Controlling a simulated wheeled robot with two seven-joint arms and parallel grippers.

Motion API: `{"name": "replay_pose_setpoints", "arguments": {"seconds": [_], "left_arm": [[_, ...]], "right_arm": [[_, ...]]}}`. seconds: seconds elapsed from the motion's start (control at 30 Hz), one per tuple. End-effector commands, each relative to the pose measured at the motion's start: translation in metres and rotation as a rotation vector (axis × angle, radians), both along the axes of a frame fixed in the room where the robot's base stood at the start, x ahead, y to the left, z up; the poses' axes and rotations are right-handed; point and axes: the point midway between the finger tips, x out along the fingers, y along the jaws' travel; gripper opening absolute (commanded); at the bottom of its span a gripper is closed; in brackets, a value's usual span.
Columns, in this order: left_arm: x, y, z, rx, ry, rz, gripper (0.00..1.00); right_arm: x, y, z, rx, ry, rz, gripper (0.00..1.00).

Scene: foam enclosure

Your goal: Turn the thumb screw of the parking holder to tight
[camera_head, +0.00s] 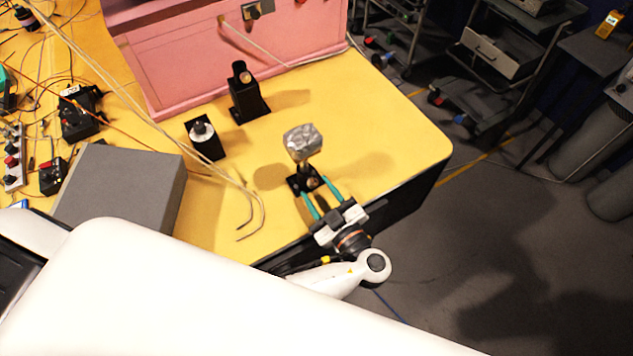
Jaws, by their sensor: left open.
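Three small black holders stand on the yellow tabletop (385,140). The nearest is a small black holder (296,183) with a short post carrying a crumpled silver foil-like piece (303,141). A low black block with a round silver-white knob (203,135) stands to its left. A taller black holder with an upright round part (245,92) stands farther back. I cannot tell which is the parking holder, nor how far its thumb screw is turned. My left gripper (317,188) is open, its two green fingers pointing at the nearest holder's base. Contact is unclear. My right gripper is not in view.
A pink foam enclosure (185,65) stands at the back. A grey box (125,195) and electronics with cables lie left. Thin rods or wires (245,212) hang over the table near the knobbed block. The tabletop's right part is clear; carts (485,60) stand beyond it.

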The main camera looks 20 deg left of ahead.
Motion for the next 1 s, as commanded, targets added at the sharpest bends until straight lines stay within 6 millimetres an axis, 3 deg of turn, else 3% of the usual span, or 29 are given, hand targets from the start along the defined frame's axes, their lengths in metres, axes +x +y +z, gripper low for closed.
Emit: {"name": "replay_pose_setpoints", "arguments": {"seconds": [0.2,0.43,0.47,0.73,1.0], "left_arm": [[0.0083,0.0108,0.0004,0.0,-0.001,0.0,0.45],[0.0086,0.0111,-0.0005,-0.001,-0.001,0.0,0.45],[0.0085,0.011,-0.0005,-0.001,-0.001,0.0,0.43],[0.0082,0.0107,-0.0004,-0.001,-0.001,0.0,0.01],[0.008,0.0107,-0.0017,0.02,0.028,0.001,0.01]], "right_arm": [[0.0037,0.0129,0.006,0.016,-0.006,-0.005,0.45],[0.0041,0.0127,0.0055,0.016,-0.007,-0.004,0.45],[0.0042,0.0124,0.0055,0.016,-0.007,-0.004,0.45],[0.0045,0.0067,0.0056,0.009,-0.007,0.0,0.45],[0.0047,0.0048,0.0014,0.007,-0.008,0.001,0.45]]}}
